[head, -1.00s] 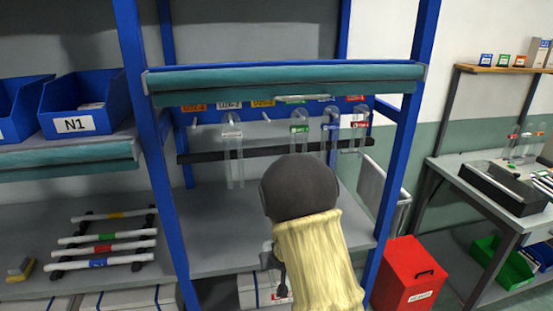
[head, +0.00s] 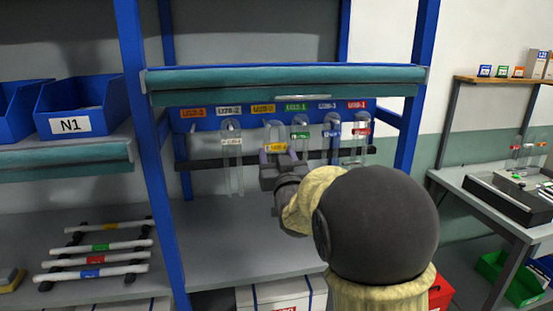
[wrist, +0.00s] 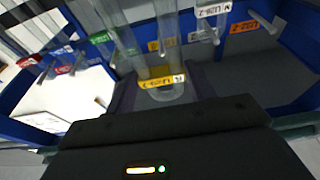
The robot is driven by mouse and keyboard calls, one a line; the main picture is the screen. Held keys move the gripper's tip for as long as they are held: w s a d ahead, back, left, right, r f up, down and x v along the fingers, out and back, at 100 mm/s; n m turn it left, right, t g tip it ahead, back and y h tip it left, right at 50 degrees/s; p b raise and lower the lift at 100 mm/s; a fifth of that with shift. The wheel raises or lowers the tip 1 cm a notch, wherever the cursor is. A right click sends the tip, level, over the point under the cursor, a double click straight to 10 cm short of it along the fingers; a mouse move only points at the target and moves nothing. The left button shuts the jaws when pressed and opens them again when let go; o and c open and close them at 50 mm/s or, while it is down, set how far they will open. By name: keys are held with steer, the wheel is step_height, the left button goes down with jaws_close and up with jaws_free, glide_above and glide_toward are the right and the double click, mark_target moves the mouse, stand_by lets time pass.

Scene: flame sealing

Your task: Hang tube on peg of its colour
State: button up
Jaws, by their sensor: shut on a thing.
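My gripper (head: 284,168) is shut on a clear U-shaped tube with a yellow label (head: 276,147), in front of the peg rail. In the wrist view the yellow-labelled tube (wrist: 163,88) stands between the fingers (wrist: 160,95). The yellow peg label (head: 263,108) is on the blue rail (head: 215,117), just above the held tube. The tube's upper part is close to the yellow peg (head: 274,123). I cannot tell whether it is around the peg or only in front of it.
Hanging tubes flank this spot: a white-labelled one (head: 232,165) to the left, green (head: 299,134), blue (head: 332,133) and red (head: 361,131) ones to the right. The orange peg (head: 195,124) at far left is bare. A teal-edged shelf (head: 285,90) overhangs the rail.

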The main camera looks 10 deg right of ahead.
steer(key=shift+w, duration=0.1)
steer(key=w+f+p, duration=0.1)
steer(key=w+p, duration=0.4)
steer(key=w, duration=0.6)
steer(key=shift+f, duration=0.4)
stand_by(1.3)
steer(key=shift+w+b, duration=0.3)
steer(key=shift+w, duration=0.15)
stand_by(0.8)
steer(key=shift+s, duration=0.1)
steer(key=o, duration=1.1)
steer(key=shift+c, duration=0.2)
steer(key=shift+o, duration=0.4)
